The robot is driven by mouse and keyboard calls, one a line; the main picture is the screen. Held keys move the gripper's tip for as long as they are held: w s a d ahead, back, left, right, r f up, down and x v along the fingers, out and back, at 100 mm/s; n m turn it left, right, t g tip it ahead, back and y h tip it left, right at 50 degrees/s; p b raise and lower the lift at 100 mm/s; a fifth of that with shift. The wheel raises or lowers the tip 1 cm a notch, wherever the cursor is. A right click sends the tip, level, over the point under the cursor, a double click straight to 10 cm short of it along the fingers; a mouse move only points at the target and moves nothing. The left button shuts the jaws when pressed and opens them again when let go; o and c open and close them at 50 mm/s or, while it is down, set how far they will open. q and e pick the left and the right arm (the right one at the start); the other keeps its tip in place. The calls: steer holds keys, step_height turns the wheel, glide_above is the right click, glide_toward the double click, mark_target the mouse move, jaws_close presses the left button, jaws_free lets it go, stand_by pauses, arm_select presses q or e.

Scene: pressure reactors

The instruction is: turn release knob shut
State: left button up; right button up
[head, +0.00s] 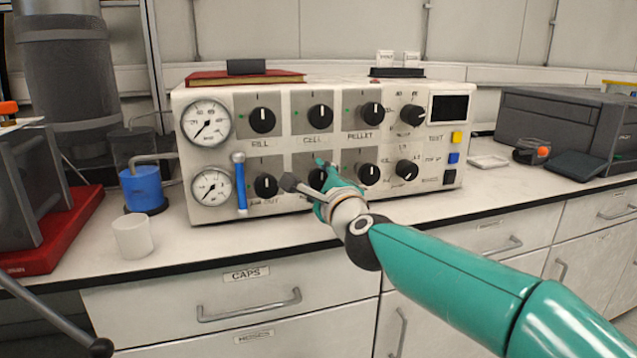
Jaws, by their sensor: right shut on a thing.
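The white control panel (284,146) stands on the bench with two rows of black knobs. My right gripper (318,178) reaches in from the lower right and is shut on the second knob from the left in the lower row (316,177). The gripper covers part of that knob and the label below it, so I cannot read its name or its exact pointer direction. Upper-row labels read FILL, CELL and PELLET. My left gripper is not in view.
A blue-handled lever (240,185) stands between the gauges (212,187) and the lower knobs. A white cup (132,237) and a blue-filled vessel (143,189) are on the left. The bench front right of the cup is clear.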

steer(key=shift+w+d+f, duration=0.1)
steer(key=shift+f, duration=0.25)
steer(key=o, duration=1.2)
steer(key=shift+c, duration=0.2)
steer(key=shift+r, duration=0.15)
steer(key=shift+s+d+r, duration=0.1)
steer(key=shift+s+d, duration=0.05)
steer(key=shift+s, duration=0.4)
steer(key=v, duration=1.1)
